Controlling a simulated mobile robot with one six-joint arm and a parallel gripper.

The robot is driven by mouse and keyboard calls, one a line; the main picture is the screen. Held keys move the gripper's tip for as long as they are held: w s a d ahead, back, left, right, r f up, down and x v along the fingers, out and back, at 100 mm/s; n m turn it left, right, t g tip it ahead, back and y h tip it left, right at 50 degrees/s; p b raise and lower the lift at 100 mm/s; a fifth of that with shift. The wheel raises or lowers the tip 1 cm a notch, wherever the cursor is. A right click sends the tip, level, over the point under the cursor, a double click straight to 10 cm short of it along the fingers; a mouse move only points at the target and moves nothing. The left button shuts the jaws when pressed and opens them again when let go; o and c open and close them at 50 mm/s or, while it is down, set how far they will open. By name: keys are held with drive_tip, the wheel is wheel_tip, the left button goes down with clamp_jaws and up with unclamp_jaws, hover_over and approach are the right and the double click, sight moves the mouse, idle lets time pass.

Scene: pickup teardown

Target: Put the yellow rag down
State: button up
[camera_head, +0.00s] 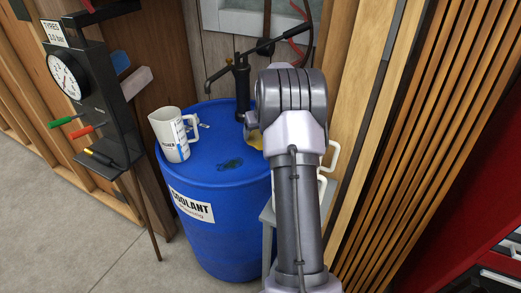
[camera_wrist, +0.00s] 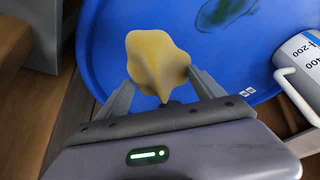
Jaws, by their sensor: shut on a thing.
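The yellow rag (camera_wrist: 156,62) is a crumpled pale-yellow cloth held between the two fingers of my gripper (camera_wrist: 162,92) in the wrist view. It shows in front of the blue drum top near the drum's edge; I cannot tell whether it touches the top.
A white measuring jug (camera_head: 168,135) stands on the drum top at left; it also shows in the wrist view (camera_wrist: 302,62). A hand pump (camera_head: 242,88) rises at the back of the drum. A tyre gauge stand (camera_head: 98,90) is at left. Wooden slats are at right.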

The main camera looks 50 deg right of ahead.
sight(259, 152)
wheel_tip(259, 152, down, 6)
drive_tip(key=shift+r+b, duration=0.15)
drive_tip(key=shift+b, duration=0.7)
drive_tip(key=o, duration=1.3)
drive_tip(key=shift+s, duration=0.1)
